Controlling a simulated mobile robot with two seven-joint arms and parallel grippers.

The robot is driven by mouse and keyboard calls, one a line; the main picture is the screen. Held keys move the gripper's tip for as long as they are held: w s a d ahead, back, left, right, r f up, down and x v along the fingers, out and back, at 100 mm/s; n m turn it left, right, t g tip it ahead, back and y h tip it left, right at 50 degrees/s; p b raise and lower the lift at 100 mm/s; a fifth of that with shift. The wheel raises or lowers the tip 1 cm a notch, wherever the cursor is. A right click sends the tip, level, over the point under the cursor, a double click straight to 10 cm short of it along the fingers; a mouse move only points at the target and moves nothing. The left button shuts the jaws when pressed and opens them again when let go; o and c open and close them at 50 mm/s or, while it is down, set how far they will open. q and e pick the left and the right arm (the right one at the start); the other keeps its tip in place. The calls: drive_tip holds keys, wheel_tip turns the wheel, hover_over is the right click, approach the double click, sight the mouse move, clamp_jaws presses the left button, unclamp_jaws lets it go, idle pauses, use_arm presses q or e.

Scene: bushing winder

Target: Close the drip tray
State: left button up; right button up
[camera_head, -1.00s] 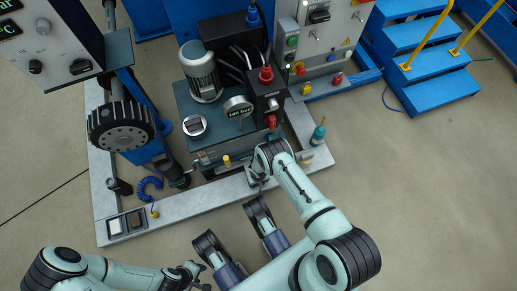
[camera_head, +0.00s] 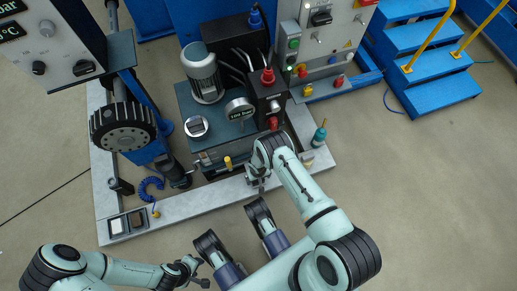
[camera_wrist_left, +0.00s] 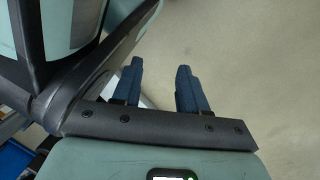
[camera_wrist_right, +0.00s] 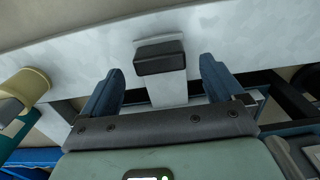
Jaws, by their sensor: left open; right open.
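The part that looks like the drip tray (camera_wrist_right: 166,92) is a narrow light-grey piece with a black handle (camera_wrist_right: 155,60) at its end, in the right wrist view. My right gripper (camera_wrist_right: 162,85) is open, with one blue finger on each side of this piece; I cannot tell whether they touch it. In the head view my right gripper (camera_head: 258,183) is low at the front edge of the machine base, and the arm hides most of the tray. My left gripper (camera_head: 198,274) is open and empty over bare floor; its fingers show in the left wrist view (camera_wrist_left: 158,85).
The pale base frame (camera_head: 190,205) surrounds the hydraulic unit with its motor (camera_head: 202,75). A teal bottle (camera_head: 319,136) stands on its right side. A yellow cylinder (camera_wrist_right: 28,86) is beside my right gripper. Blue steps (camera_head: 425,75) are at right. Floor in front is clear.

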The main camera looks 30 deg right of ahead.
use_arm(q)
drive_tip(key=w+d+r+t+p, duration=0.1)
drive_tip(key=w+r+t+p, duration=0.1)
drive_tip(key=w+r, duration=0.4)
drive_tip(key=shift+w+m+t+p, duration=0.35)
drive_tip(key=shift+w+p, duration=0.25)
drive_tip(key=shift+w, duration=0.2)
use_arm(e)
wheel_tip(320, 180, up, 10)
drive_tip(key=shift+f, duration=0.1)
